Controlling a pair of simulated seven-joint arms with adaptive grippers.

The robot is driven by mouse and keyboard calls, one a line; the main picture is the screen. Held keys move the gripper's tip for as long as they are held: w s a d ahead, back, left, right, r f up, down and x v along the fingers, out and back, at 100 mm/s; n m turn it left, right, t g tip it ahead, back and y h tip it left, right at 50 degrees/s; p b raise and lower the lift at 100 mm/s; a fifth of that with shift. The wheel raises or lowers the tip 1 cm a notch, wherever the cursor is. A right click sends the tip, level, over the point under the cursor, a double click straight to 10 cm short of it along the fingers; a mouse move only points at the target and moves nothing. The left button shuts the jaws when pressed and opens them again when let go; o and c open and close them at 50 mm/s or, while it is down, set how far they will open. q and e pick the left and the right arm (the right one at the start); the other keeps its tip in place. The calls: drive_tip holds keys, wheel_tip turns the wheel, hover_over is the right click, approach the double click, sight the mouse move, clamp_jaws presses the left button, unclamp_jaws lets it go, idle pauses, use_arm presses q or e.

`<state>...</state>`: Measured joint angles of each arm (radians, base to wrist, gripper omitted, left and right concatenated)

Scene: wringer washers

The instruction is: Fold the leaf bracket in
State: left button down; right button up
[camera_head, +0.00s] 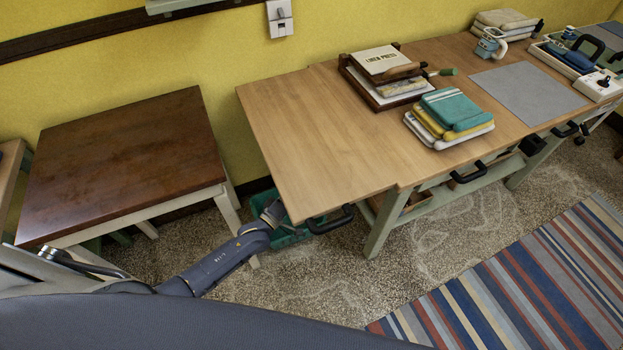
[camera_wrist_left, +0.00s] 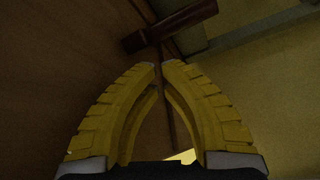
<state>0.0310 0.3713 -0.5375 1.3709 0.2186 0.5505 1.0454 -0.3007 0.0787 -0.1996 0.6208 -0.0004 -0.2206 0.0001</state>
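The long wooden table's left end (camera_head: 310,145) appears to be its leaf, raised level with the rest of the top. My left arm reaches beneath the leaf's left edge, and its gripper is mostly hidden there in the head view. In the left wrist view my left gripper (camera_wrist_left: 160,65) has yellow ribbed fingers with their tips together, and I see nothing held between them. A dark reddish-brown bar (camera_wrist_left: 172,26), likely the leaf bracket, lies just beyond the fingertips, apart from them as far as I can tell. My right gripper is not in view.
A dark wooden side table (camera_head: 125,160) stands to the left. A green crate (camera_head: 288,238) is on the floor under the leaf. Black handles (camera_head: 330,220) line the long table's front. Books (camera_head: 380,70) and folded cloths (camera_head: 450,115) lie on top. A striped rug (camera_head: 530,280) lies right.

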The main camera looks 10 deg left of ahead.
use_arm(q)
drive_tip(key=s+a+f+n+g+h, duration=0.1)
drive_tip(key=s+a+f+g+h, duration=0.1)
drive_tip(key=a, duration=0.7)
drive_tip(key=shift+s+f+g+h, duration=0.2)
drive_tip(key=shift+f+g+h, duration=0.5)
drive_tip(key=shift+g+h, duration=0.3)
drive_tip(key=shift+d, duration=0.1)
drive_tip(key=s+d+x, duration=0.2)
drive_tip(key=x, duration=1)
drive_tip(key=shift+w+d, duration=0.3)
drive_tip(key=shift+w, duration=0.05)
drive_tip(key=shift+f, duration=0.2)
